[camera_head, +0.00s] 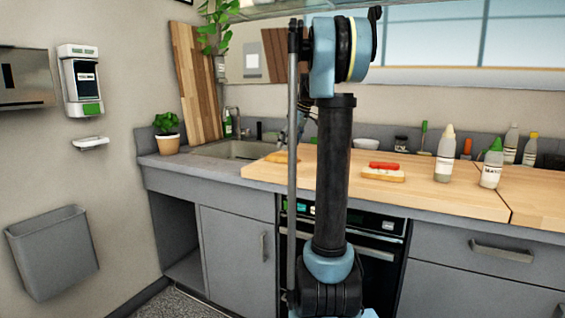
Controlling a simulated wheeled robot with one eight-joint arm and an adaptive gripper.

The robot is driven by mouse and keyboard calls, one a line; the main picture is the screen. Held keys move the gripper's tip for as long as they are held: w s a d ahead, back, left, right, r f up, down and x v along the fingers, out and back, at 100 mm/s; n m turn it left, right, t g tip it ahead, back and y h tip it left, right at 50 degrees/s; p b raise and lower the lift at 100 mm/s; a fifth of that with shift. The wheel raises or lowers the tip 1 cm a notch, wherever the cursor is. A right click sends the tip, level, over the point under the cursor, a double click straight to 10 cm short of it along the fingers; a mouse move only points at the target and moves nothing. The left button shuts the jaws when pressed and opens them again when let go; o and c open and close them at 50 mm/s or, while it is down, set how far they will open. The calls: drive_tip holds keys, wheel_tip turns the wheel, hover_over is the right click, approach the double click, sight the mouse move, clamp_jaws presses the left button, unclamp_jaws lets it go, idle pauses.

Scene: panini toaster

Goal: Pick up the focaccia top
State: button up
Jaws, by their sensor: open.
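A tan piece of bread (282,157), which looks like the focaccia top, lies flat on the wooden worktop (262,173) just left of my arm. Part of it may be hidden behind my arm. To the right of my arm, another piece of bread (383,175) lies on the worktop with red slices (384,166) on top. My arm stands upright in the middle of the picture and covers the worktop between the two breads. I cannot make out my gripper or its fingertips.
Two white bottles (445,153) (491,164) stand right of the topped bread. A sink (232,150) and a potted plant (168,143) are at the left. An oven (376,245) sits below the counter. The worktop's front left is clear.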

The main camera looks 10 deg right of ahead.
sight(285, 155)
drive_tip(key=shift+s+d+x, duration=0.1)
drive_tip(key=shift+s+x, duration=0.05)
drive_tip(key=shift+x, duration=1.2)
drive_tip(key=shift+s+d+x, duration=0.1)
drive_tip(key=shift+s+x, duration=0.1)
drive_tip(key=shift+x, duration=1.15)
drive_tip(key=shift+f, duration=0.1)
drive_tip(key=shift+d, duration=0.1)
drive_tip(key=c, duration=1.1)
